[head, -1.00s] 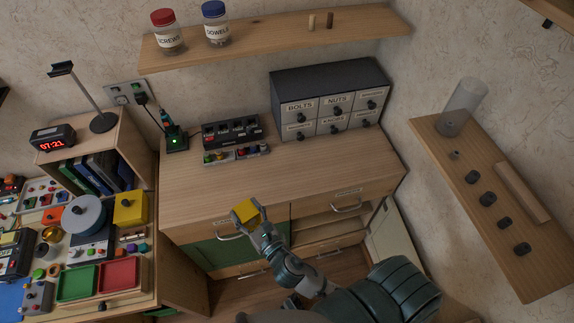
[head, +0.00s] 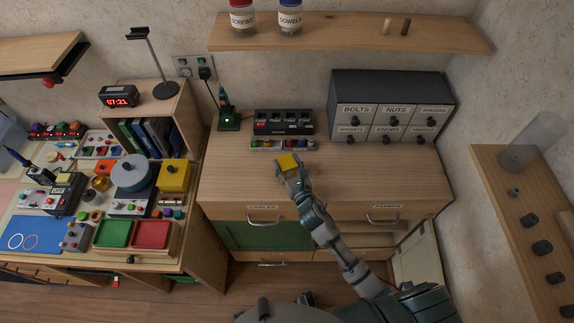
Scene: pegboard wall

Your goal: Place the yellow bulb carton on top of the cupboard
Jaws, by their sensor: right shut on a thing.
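The yellow bulb carton (head: 288,161) is a small yellow box in the jaws of my right gripper (head: 291,170). The gripper is shut on it and partly hides it. It shows over the wooden top of the cupboard (head: 365,180), a little in front of the black battery charger. I cannot tell whether the carton touches the top. The cupboard has drawers labelled cables and papers and a green door (head: 265,236) below. My left gripper is not in view.
On the cupboard top, a black charger (head: 284,122) and a tray of small coloured parts (head: 283,144) stand behind the carton. A grey drawer unit (head: 392,108) is at the back right, a green-lit device (head: 229,118) at the back left. The top's right part is clear.

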